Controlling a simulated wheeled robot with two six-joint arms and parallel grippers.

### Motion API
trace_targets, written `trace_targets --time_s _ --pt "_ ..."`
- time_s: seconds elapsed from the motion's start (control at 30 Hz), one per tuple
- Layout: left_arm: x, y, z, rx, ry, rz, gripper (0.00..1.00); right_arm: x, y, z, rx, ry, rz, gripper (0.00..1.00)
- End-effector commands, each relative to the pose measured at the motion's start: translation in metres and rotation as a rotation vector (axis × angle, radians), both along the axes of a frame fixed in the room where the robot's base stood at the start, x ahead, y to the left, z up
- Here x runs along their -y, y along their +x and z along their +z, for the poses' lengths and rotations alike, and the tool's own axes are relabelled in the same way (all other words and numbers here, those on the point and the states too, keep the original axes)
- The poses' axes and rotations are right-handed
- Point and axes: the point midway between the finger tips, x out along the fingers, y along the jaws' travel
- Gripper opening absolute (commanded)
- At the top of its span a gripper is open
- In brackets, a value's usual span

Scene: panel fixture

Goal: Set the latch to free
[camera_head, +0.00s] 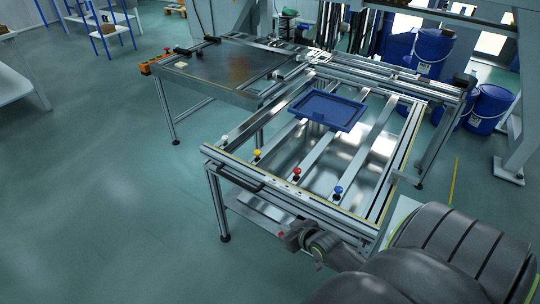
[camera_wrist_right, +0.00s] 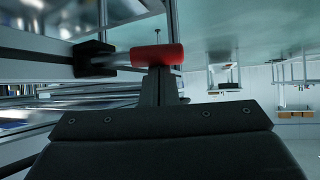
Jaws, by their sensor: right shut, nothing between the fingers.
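The latch appears to be a metal rod with a red cylindrical grip (camera_wrist_right: 158,55) that sticks out of a black block (camera_wrist_right: 94,59) on an aluminium rail. In the wrist view the grip lies across the picture, pointing right. A small red spot at the near frame edge in the head view (camera_head: 280,235) looks like the same grip. My right gripper (camera_head: 291,234) is beside it, low at the near side of the fixture. Its dark fingers (camera_wrist_right: 160,84) are shut and empty, their tips right at the red grip. Whether they touch it I cannot tell. My left gripper is not in view.
The panel fixture frame (camera_head: 262,184) carries a blue tray (camera_head: 327,110) and rails with white, yellow, red (camera_head: 297,171) and blue (camera_head: 338,190) knobs. A black bar handle (camera_head: 240,178) is on its near side. Blue drums (camera_head: 487,110) stand at the right.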

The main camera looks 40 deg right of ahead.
Motion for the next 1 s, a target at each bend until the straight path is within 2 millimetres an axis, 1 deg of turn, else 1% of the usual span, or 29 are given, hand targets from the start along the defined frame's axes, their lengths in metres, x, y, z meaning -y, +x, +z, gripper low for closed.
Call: trace_targets --time_s 0.13,0.43,0.8,1.0 --pt "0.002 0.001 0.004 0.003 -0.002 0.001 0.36 0.001 -0.007 0.000 -0.003 -0.001 0.000 0.00" --pt "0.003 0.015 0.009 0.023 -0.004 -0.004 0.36 0.004 -0.022 0.000 -0.004 -0.002 0.000 0.00" --pt "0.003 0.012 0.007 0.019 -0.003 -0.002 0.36 0.013 -0.040 -0.001 -0.004 -0.002 0.000 0.00" --pt "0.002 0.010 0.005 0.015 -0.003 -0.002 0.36 0.019 -0.045 -0.001 -0.003 -0.003 0.001 0.00"
